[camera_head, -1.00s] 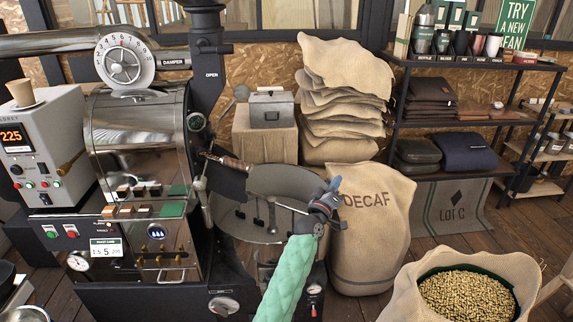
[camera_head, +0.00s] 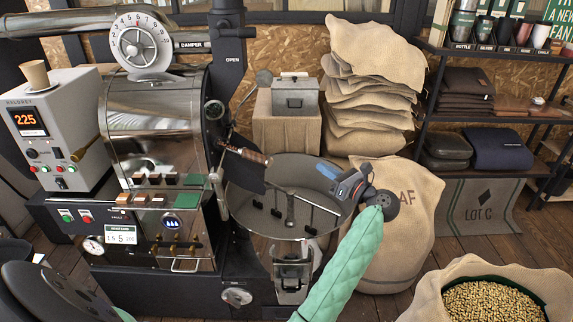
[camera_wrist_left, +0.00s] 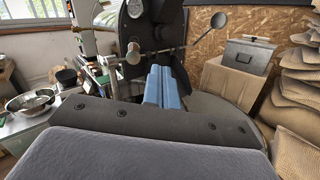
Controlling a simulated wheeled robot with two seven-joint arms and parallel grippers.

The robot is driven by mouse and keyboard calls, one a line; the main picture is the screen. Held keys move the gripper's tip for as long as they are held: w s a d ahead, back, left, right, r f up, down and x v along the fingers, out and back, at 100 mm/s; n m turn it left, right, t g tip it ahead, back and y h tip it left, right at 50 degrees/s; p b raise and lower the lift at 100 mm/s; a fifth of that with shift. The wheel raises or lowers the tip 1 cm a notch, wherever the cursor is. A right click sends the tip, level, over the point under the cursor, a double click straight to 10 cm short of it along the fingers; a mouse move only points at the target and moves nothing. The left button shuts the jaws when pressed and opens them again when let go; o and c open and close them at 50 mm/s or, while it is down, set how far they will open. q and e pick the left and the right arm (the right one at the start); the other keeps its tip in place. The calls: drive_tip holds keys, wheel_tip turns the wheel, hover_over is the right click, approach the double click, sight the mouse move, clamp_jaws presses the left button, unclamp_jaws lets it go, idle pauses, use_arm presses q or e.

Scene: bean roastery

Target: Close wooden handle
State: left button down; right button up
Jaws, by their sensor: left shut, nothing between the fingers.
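The wooden handle (camera_head: 254,156) is a short brown grip on a lever at the roaster's front, above the left rim of the round cooling tray (camera_head: 262,228). A dark plate hangs beside it. My left gripper (camera_head: 324,170) is over the right side of the tray, with blue fingers pointing left towards the handle. The fingers are shut and empty, with a clear gap to the handle. My right gripper is not seen.
The steel roaster drum (camera_head: 155,115) stands left of the handle. A thin metal bar crosses above the tray between handle and gripper. A burlap sack (camera_head: 408,240) stands close behind my left wrist. An open sack of beans (camera_head: 490,300) is at the lower right.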

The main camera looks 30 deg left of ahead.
use_arm(q)
drive_tip(key=s+f+n+g+h, duration=0.1)
drive_tip(key=s+f+n+g, duration=0.1)
drive_tip(key=s+n+g, duration=0.15)
drive_tip(key=p, duration=0.5)
approach(270, 163)
drive_tip(key=shift+n, duration=0.35)
drive_tip(key=a+p, duration=0.3)
drive_tip(key=a, duration=0.3)
drive_tip(key=shift+w+a+r+p, duration=0.1)
drive_tip(key=shift+r+p, duration=0.05)
drive_tip(key=shift+p, duration=0.15)
drive_tip(key=shift+a, duration=0.3)
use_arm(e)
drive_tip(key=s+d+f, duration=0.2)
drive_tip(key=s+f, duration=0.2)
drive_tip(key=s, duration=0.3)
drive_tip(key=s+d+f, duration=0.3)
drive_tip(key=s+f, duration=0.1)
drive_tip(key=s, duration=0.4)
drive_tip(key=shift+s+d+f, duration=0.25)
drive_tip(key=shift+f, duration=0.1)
